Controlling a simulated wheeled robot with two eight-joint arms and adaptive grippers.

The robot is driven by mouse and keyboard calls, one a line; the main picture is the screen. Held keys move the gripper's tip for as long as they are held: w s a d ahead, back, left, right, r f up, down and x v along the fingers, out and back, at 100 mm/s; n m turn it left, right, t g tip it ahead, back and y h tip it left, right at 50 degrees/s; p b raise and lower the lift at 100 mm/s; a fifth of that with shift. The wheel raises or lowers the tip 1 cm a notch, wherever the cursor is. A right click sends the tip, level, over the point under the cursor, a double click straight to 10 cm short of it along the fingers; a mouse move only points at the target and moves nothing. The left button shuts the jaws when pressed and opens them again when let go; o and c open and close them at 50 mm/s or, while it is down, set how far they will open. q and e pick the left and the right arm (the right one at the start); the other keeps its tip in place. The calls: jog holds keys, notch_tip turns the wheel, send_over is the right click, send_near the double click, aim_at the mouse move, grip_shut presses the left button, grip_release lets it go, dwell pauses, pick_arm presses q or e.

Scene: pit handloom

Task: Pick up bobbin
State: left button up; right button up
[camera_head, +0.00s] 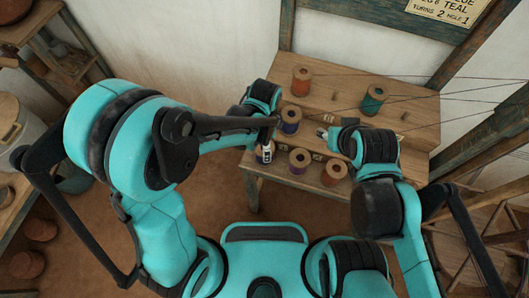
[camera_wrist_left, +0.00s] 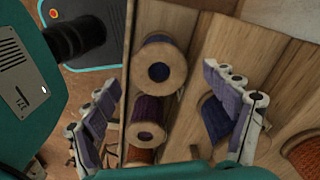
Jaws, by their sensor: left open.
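Several wooden bobbins wound with thread stand on the wooden bench. In the head view, one bobbin wound with purple-blue (camera_head: 290,118) is between my two arms, a purple one (camera_head: 298,159) is in front of it, and an orange-brown one (camera_head: 334,171) is at the front right. My left gripper (camera_head: 265,150) is at the bench's front left edge. In the left wrist view its fingers (camera_wrist_left: 160,95) are open and apart, with a blue-purple bobbin (camera_wrist_left: 159,82) and a purple bobbin (camera_wrist_left: 147,115) in the gap between them. My right gripper (camera_head: 322,133) is over the bench, its jaws too small to judge.
A red-orange bobbin (camera_head: 301,82) and a teal bobbin (camera_head: 373,100) stand farther back on the bench (camera_head: 338,95). Thin threads stretch across to the right. A wooden loom frame (camera_head: 480,140) borders the right side. In the left wrist view, another blue bobbin (camera_wrist_left: 215,120) is partly behind a finger.

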aim_at(258, 157)
pick_arm(q)
notch_tip(258, 157, down, 4)
jog(key=shift+r+b, duration=0.25)
jog(key=shift+b, duration=0.2)
jog(key=shift+a, duration=0.1)
jog(key=c, duration=1.3)
jog(key=shift+r, duration=0.15)
